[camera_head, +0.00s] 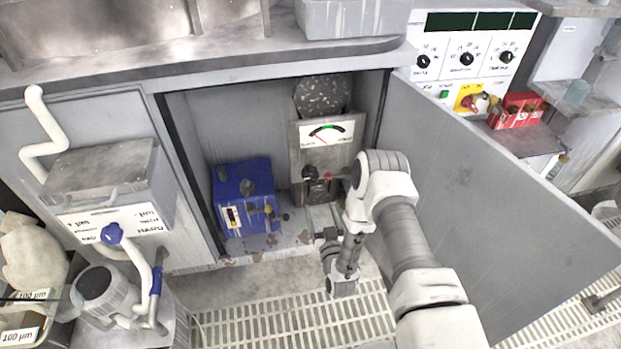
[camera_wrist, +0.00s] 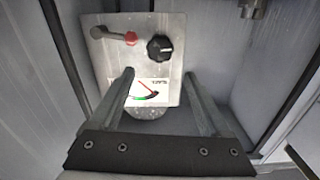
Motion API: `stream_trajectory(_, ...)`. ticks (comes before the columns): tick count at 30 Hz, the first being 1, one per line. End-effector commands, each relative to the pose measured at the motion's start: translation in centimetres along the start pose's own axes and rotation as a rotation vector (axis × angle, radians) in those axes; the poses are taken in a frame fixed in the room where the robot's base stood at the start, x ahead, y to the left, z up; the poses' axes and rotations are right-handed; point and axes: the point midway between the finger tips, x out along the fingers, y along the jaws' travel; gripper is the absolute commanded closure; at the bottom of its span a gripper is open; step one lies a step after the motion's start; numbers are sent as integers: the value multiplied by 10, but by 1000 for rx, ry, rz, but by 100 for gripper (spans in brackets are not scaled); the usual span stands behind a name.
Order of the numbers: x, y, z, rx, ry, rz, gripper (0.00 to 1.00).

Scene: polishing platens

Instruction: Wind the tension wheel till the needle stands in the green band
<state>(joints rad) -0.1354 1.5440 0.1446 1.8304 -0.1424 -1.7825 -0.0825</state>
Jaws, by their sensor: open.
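A grey panel (camera_head: 299,152) with a white gauge (camera_head: 327,134) stands inside the open cabinet. In the wrist view the panel (camera_wrist: 172,72) and gauge (camera_wrist: 147,91) appear upside down. The gauge's red needle lies toward the left end of the scale in the head view, outside the green band on the right. A black knob (camera_wrist: 160,47), perhaps the tension wheel, sits beside a lever with a red end (camera_wrist: 130,38); the knob (camera_head: 309,171) also shows in the head view. My gripper (camera_wrist: 158,75) is open and empty, its fingers framing the gauge; contact is unclear.
A blue box (camera_head: 243,188) with small valves stands left of the panel on the cabinet floor. The open cabinet door (camera_head: 480,175) bounds the right side. A speckled disc (camera_head: 321,95) is above the gauge. Grating (camera_head: 270,320) covers the floor in front.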

Motion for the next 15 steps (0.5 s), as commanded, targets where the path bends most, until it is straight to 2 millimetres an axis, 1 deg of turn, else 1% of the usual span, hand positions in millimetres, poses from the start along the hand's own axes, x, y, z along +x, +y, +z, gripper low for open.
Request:
stream_trajectory(1, 11, 0, 2, 0, 5, 0, 20)
stream_trajectory(3, 27, 0, 2, 0, 6, -1, 20)
stream_trajectory(15, 112, 0, 3, 0, 3, 0, 20)
